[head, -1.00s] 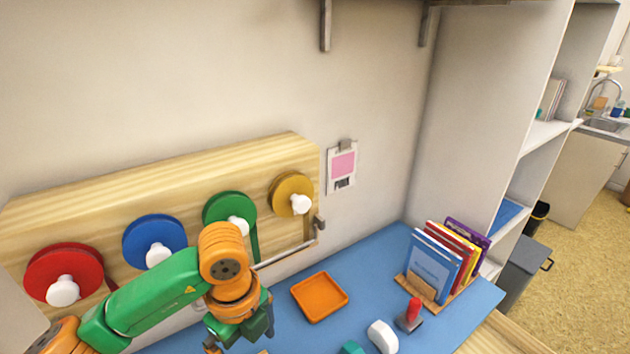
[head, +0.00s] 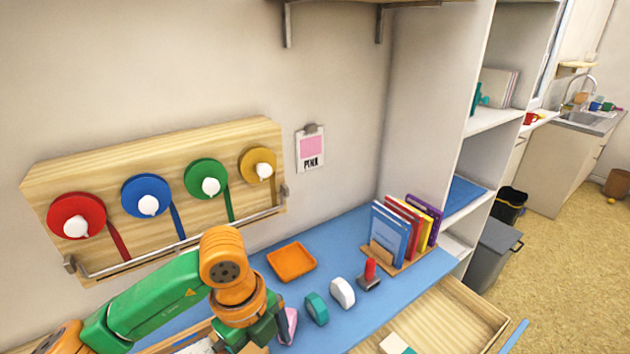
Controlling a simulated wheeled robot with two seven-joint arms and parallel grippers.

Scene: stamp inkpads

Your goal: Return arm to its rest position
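My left arm, green and orange, comes in from the lower left over the blue desk mat. Its gripper (head: 248,340) hangs at the bottom edge, partly cut off, and I cannot tell if it is open or shut. A pink object (head: 289,325) shows just right of it; I cannot tell whether they touch. A red-handled stamp (head: 370,273) stands upright on the mat, well right of the gripper. A pink card (head: 311,147) reading "PINK" hangs on the wall. My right gripper is not in view.
An orange tray (head: 291,262), a teal object (head: 316,308) and a white object (head: 342,291) lie on the mat. Books (head: 398,230) stand in a holder behind. An open drawer (head: 445,318) sticks out at the right. Ribbon spools hang on a wooden wall board (head: 110,163).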

